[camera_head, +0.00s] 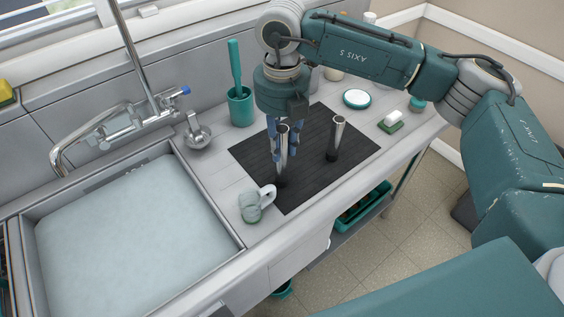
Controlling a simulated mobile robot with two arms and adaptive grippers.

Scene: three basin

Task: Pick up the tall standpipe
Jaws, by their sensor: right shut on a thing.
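The tall standpipe (283,162) is a shiny metal tube with a dark foot, upright on the black ribbed mat (310,178). My right gripper (281,145) points down from above and is shut on its upper part. The foot looks to be at the mat; I cannot tell whether it touches. A second, shorter-looking metal standpipe (335,138) stands upright on the mat to the right, apart from the gripper. My left gripper is not in view.
A basin full of foamy water (125,235) lies left, with a tap (120,128) behind it. A glass mug (255,204) stands at the mat's front-left corner. A teal cup with a brush (240,106), a round dish (356,98) and a sponge (392,119) surround the mat.

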